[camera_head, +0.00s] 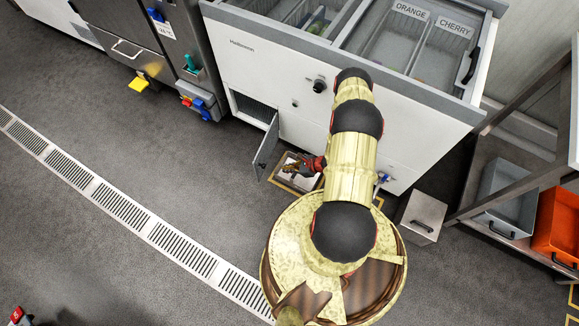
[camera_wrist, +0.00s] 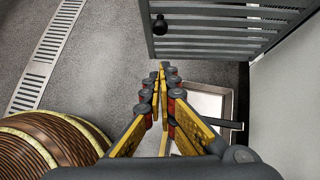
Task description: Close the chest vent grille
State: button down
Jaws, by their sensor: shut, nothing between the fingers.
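The chest (camera_head: 300,75) is a white freezer with sliding-lid compartments. Its vent grille (camera_head: 265,146) is a small grey door low on the left of the front, swung open and standing out from the vent opening (camera_head: 254,108). In the wrist view the slatted grille (camera_wrist: 225,28) fills the top, with a dark round knob (camera_wrist: 160,25) near its left edge. My gripper (camera_wrist: 165,70) is shut and empty, with its fingertips just below the grille in that picture; contact cannot be told. In the head view my gripper (camera_head: 291,168) is low, just right of the open grille.
A pale tray or pan (camera_head: 304,183) lies on the floor beneath my gripper, by the chest. A grey bin (camera_head: 422,217) and a shelf rack (camera_head: 530,150) stand at right.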

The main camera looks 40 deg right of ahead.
jog(key=w+a+f+b, duration=0.2)
jog(key=w+a+f, duration=0.1)
jog(key=w, duration=0.3)
jog(key=shift+w+a+f+b, duration=0.25)
jog(key=shift+a+f+b, duration=0.1)
jog(key=shift+a, duration=0.25)
jog(key=shift+a, duration=0.1)
